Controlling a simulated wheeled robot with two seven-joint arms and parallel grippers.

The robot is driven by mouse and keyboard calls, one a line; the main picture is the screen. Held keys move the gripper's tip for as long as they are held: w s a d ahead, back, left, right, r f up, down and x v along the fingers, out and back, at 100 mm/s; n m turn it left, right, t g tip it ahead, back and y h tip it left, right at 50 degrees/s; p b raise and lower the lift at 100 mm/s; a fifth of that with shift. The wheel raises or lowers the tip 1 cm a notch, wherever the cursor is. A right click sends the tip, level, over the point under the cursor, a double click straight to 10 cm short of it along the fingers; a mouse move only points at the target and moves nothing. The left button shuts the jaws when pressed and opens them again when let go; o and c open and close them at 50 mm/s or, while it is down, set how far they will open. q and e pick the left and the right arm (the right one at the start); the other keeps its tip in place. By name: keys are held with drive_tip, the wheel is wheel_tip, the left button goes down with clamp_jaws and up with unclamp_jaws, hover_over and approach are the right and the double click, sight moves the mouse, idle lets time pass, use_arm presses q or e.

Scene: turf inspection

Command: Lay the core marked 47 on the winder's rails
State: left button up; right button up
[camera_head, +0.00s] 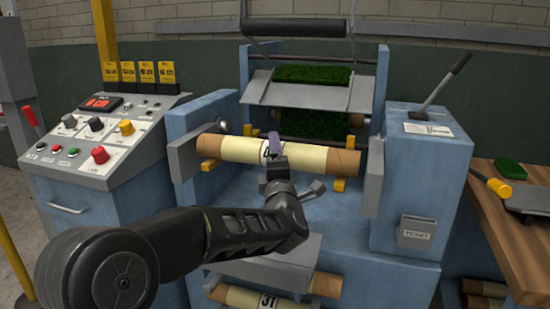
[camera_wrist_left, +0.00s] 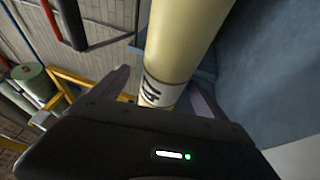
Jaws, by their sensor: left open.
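A cream core (camera_head: 310,158) with brown ends lies level across the winder, over the yellow rail pieces (camera_head: 338,184). Its white label is partly hidden by my gripper, so I cannot read the full number. My left gripper (camera_head: 274,148) is at the middle of this core. In the left wrist view the core (camera_wrist_left: 178,50) runs between the spread fingers (camera_wrist_left: 160,100), with its dark-printed label (camera_wrist_left: 150,88) facing me partly cut off. The fingers are open around it; I cannot tell whether they touch it. My right gripper is not in view.
Another core marked 31 (camera_head: 262,298) sits low on the winder's front. A control console (camera_head: 105,135) stands left. A blue cabinet with a lever (camera_head: 440,85) stands right, beside a wooden bench (camera_head: 525,240) with a yellow-headed mallet (camera_head: 492,185). Grey end plates flank the core.

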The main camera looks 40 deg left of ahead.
use_arm(q)
drive_tip(key=v, duration=0.7)
drive_tip(key=shift+s+d, duration=0.25)
drive_tip(key=shift+f, duration=0.1)
